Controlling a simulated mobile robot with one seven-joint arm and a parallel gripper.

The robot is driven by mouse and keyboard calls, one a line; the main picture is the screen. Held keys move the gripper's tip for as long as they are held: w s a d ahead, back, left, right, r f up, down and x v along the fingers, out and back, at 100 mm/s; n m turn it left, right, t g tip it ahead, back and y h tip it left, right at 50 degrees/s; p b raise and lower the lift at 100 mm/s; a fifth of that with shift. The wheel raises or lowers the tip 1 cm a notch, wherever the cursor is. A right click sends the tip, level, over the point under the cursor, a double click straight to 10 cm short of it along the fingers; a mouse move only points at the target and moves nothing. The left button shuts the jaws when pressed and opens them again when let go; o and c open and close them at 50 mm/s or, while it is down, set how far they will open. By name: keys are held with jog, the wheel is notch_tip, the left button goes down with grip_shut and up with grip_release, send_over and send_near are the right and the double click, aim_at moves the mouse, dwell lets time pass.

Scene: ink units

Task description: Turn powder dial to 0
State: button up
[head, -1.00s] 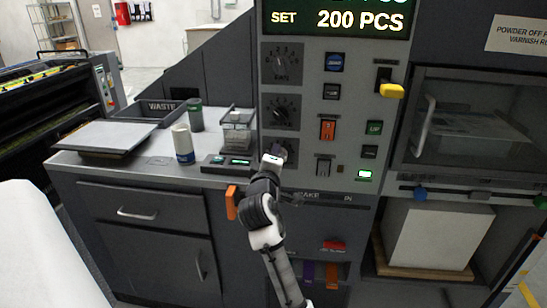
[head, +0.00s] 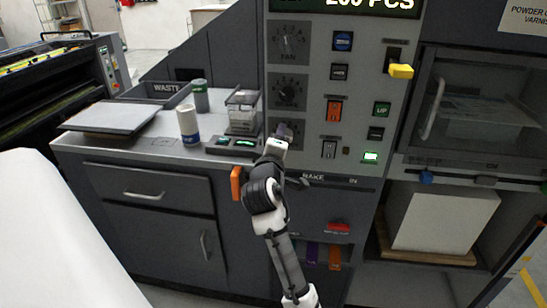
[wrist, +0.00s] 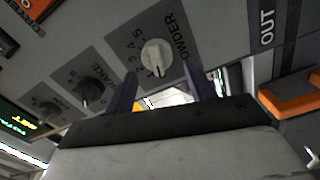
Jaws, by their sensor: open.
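The powder dial (wrist: 155,58) is a pale round knob on a dark square plate with printed numbers, in the upper middle of the wrist view. The numbers 1 to 5 can be made out along one side; I cannot tell where its pointer stands. My gripper (wrist: 161,90) is open, its two dark purple fingers pointing toward the panel on either side below the dial, with nothing between them. Contact with the knob does not show. In the head view my gripper (head: 284,131) is at the lower left of the control panel and hides the powder dial.
A second dial (wrist: 90,92) and the fan dial (head: 289,42) sit in the same column above. Switches and buttons, including an orange rocker (head: 334,110), are to the right. An orange handle (head: 236,184) juts out at lower left. White cylinder (head: 188,125) stands on the counter.

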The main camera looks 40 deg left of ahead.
jog(key=b+v, duration=0.2)
jog(key=v, duration=1)
jog(key=shift+d, duration=0.15)
jog(key=shift+s, duration=0.1)
